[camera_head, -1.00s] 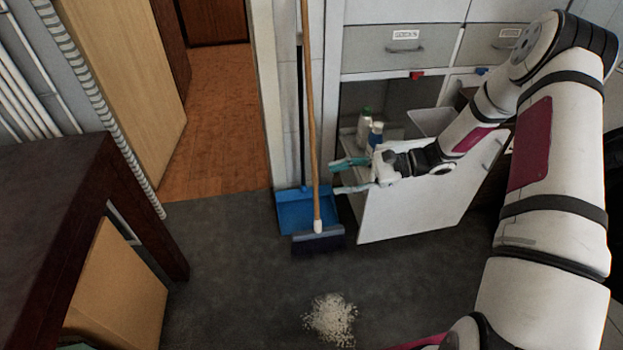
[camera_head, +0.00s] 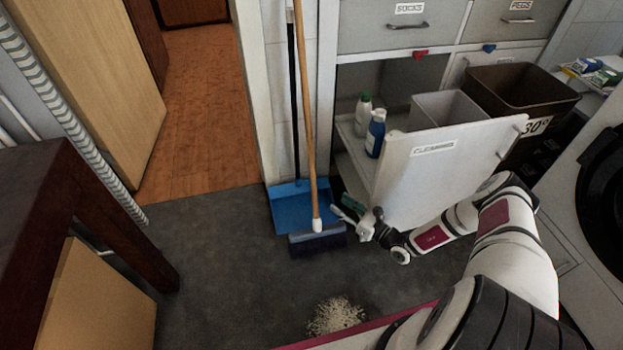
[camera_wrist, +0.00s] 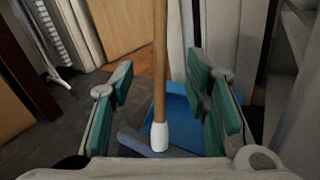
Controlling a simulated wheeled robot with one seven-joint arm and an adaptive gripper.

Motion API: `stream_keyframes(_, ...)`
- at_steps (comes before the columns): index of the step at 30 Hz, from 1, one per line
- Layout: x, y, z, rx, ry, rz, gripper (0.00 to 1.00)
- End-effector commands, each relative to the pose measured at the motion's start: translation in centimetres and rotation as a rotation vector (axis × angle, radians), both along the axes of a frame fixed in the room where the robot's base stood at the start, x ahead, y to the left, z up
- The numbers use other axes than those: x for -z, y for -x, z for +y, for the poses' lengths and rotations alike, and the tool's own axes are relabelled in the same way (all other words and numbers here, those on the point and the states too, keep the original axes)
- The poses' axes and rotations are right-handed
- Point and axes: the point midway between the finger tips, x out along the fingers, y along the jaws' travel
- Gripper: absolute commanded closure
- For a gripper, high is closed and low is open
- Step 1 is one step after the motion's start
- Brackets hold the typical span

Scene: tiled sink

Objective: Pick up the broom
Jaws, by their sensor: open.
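The broom (camera_head: 309,120) stands upright with a long wooden handle, a white collar and a dark grey-blue head on the floor. It leans in front of a blue dustpan (camera_head: 287,207) by the wall. My gripper (camera_head: 340,205) is low, just right of the broom's collar in the head view. In the wrist view, the broom handle (camera_wrist: 160,60) runs between the open teal-padded fingers of my gripper (camera_wrist: 165,100), with space on both sides. The white collar shows below the handle, and the broom head is partly hidden by the gripper body.
An open cabinet door labelled cleaning (camera_head: 435,165) stands close right of my gripper. Bottles (camera_head: 375,133) and a bin (camera_head: 445,108) are behind it. A pile of white bits (camera_head: 336,316) lies on the floor. A dark table (camera_head: 75,200) is at left.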

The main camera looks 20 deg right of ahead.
Motion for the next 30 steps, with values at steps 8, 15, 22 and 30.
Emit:
stream_keyframes(8,0.1,-4.1,2.7,-0.005,0.000,-0.001,0.57)
stream_keyframes(15,0.1,-6.6,4.3,-0.003,0.001,0.000,0.57)
stream_keyframes(22,0.1,-7.6,4.9,-0.004,0.000,-0.001,0.57)
stream_keyframes(30,0.3,-10.6,6.8,-0.005,0.002,-0.003,0.57)
